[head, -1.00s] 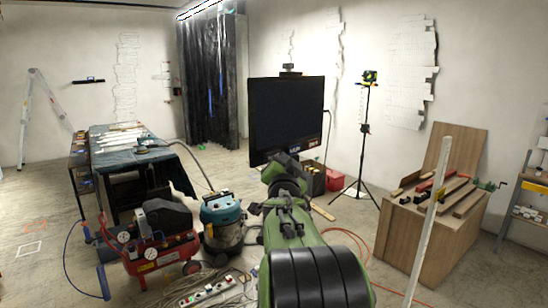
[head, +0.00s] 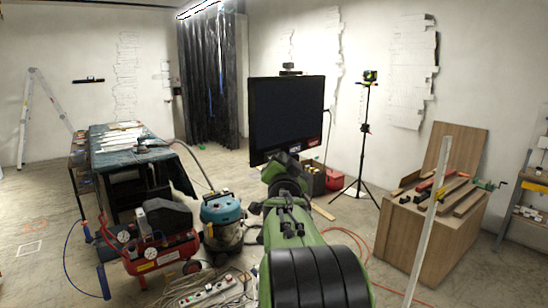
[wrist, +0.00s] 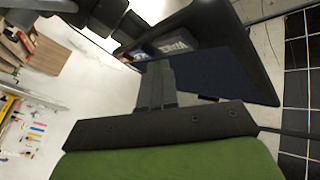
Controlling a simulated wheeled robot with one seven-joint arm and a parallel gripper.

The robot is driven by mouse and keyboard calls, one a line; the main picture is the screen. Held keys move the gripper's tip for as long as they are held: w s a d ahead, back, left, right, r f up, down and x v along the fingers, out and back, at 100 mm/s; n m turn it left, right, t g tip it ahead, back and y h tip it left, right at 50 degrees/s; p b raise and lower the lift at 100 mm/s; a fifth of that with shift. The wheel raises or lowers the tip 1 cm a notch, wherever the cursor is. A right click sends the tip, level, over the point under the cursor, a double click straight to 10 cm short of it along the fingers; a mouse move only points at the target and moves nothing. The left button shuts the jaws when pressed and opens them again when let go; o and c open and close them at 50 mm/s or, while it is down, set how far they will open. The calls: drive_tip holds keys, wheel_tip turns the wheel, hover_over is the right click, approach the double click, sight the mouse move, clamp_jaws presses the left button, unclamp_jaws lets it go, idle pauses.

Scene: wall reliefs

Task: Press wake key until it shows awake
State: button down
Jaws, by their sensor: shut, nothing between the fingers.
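A black flat monitor (head: 287,112) with a dark, blank screen stands in front of my arm in the head view. Its lower edge carries a pale-lettered label (head: 294,149) and a red label (head: 314,143), both too small to read. In the wrist view the dark blue screen (wrist: 225,72) is tilted, with a pale-lettered label (wrist: 174,46) on its bezel. I cannot tell which label marks the wake key. My gripper (wrist: 157,68) is shut and empty, with its fingers in front of the monitor's lower part. I cannot tell whether they touch it. My arm hides the fingertips in the head view.
A tripod (head: 363,140) and a red box (head: 335,183) stand right of the monitor. A wooden bench (head: 425,235) is further right. A blue-topped vacuum (head: 221,215) and a red compressor (head: 160,253) stand left. Cables and a power strip (head: 208,292) lie on the floor.

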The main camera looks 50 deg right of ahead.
idle(0.8)
drive_tip(key=shift+w, duration=0.45)
drive_tip(key=shift+w+b, duration=0.35)
drive_tip(key=shift+w, duration=0.1)
idle(0.4)
drive_tip(key=shift+s, duration=0.1)
drive_tip(key=shift+s+b, duration=0.65)
drive_tip(key=shift+s, duration=0.15)
drive_tip(key=s+b, duration=0.2)
drive_tip(key=s, duration=0.3)
drive_tip(key=shift+a+b, duration=0.25)
drive_tip(key=shift+b, duration=0.15)
